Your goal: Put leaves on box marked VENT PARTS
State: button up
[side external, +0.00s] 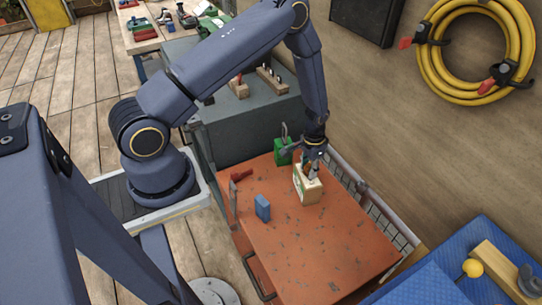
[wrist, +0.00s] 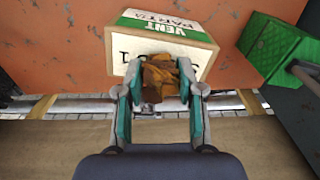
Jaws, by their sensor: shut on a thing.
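The box marked VENT PARTS (side external: 308,193) stands on the orange worktop, near its back edge. In the wrist view the box (wrist: 163,33) is at the top middle, with a green band and white lettering. My gripper (side external: 313,170) is directly over the box in the side view. In the wrist view my gripper (wrist: 161,85) is shut on a bundle of brown leaves (wrist: 160,75). The leaves hide part of the box's lettered side. I cannot tell whether the leaves touch the box.
A blue block (side external: 262,208) and a red object (side external: 241,175) lie to the left on the orange worktop (side external: 320,247). A wire rack (side external: 385,215) runs along the wall side. The front of the worktop is clear.

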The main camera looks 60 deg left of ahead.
jog(key=shift+f, duration=0.1)
jog(key=o, duration=0.8)
notch_tip(320, 180, up, 18)
notch_tip(320, 180, up, 9)
jog(key=t, duration=0.2)
send_over(310, 166)
jog(key=s+d, duration=0.1)
jog(key=s, duration=0.2)
jog(key=s+d+r+t, duration=0.1)
jog(key=s+r, duration=0.3)
jog(key=s, duration=0.2)
jog(key=s+d+r+t, duration=0.1)
jog(key=s+r, duration=0.4)
jog(key=s, duration=0.1)
jog(key=s+d+r+t, duration=0.1)
jog(key=s+r, duration=0.4)
jog(key=s, duration=0.1)
jog(key=shift+d+t, duration=0.3)
